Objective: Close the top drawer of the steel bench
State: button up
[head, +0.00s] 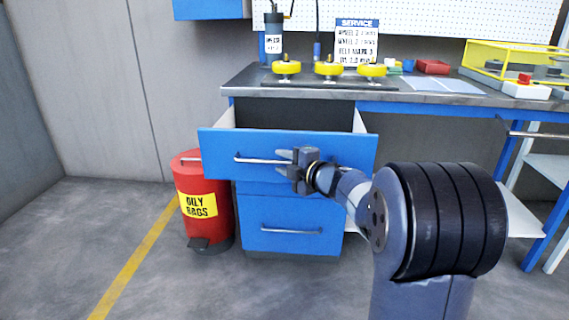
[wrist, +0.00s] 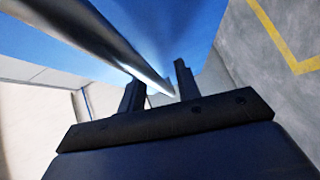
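The top drawer (head: 340,146) of the steel bench (head: 300,92) is blue and stands pulled out, with its dark inside (head: 290,114) showing behind the front. A silver bar handle (head: 258,159) runs across its front. My gripper (head: 284,160) is at the right end of this handle. In the wrist view, the handle (wrist: 100,38) runs diagonally down to my gripper's two black fingers (wrist: 158,85), which stand apart with the bar passing at or between them. I cannot tell whether they touch the bar. The blue drawer front (wrist: 190,25) fills the view behind.
A red oily rags bin (head: 205,225) stands left of the bench, close to the drawer's left end. Yellow wheels (head: 330,69), a service sign (head: 357,40) and a yellow-framed tray (head: 500,55) sit on the bench top. Floor is clear at front left.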

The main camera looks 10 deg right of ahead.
grip_shut()
dwell(0.3)
jog(key=shift+w, duration=0.1)
